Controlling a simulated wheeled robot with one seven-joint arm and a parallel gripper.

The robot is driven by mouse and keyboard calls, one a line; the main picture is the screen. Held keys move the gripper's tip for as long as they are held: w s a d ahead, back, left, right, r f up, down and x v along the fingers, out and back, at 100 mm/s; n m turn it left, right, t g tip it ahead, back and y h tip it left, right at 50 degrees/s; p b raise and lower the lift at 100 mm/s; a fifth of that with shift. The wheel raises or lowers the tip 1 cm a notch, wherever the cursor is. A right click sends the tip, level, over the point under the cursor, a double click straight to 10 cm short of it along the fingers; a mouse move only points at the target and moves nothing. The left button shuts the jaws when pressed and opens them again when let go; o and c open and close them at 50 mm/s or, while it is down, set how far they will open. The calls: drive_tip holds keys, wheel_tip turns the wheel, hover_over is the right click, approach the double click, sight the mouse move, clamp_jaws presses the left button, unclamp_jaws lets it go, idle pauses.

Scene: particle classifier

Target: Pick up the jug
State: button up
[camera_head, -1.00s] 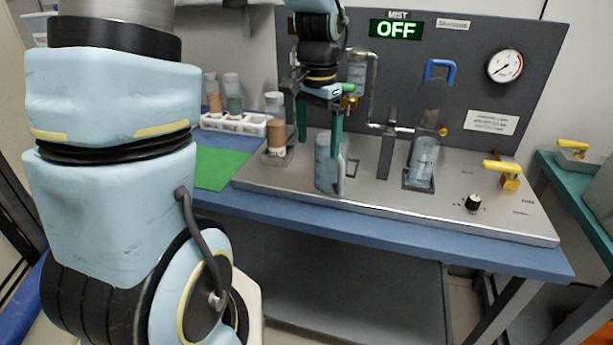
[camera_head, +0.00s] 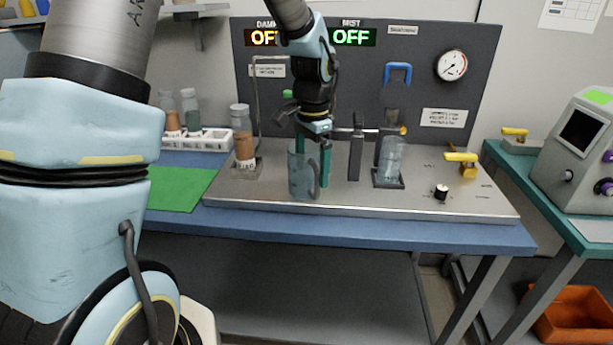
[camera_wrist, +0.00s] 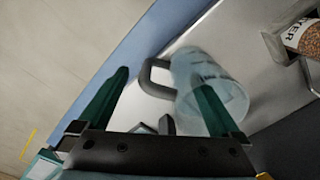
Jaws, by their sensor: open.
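The jug (camera_head: 301,178) is a clear, pale blue vessel standing upright on the metal bench plate, left of the middle. In the wrist view, the jug (camera_wrist: 222,70) shows its dark handle (camera_wrist: 156,78) on its left side. My gripper (camera_head: 312,168) points down at the jug, with its green fingers apart. In the wrist view, the handle lies between the two fingers of my gripper (camera_wrist: 163,82), and the right finger overlaps the jug's body. Whether that finger is inside the jug or in front of it, I cannot tell. Nothing is gripped.
A jar of brown grains (camera_head: 243,138) stands left of the jug. A clear container (camera_head: 391,160) sits in a holder to the right, past upright metal posts (camera_head: 356,150). A black knob (camera_head: 441,192) and a yellow-handled valve (camera_head: 463,163) lie further right. A green mat (camera_head: 180,188) is at left.

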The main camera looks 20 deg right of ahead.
sight(312, 194)
wheel_tip(312, 194, down, 5)
drive_tip(key=shift+d+f+p, duration=0.1)
drive_tip(key=shift+d+p, duration=0.05)
drive_tip(key=shift+p, duration=0.65)
clamp_jaws()
idle(0.5)
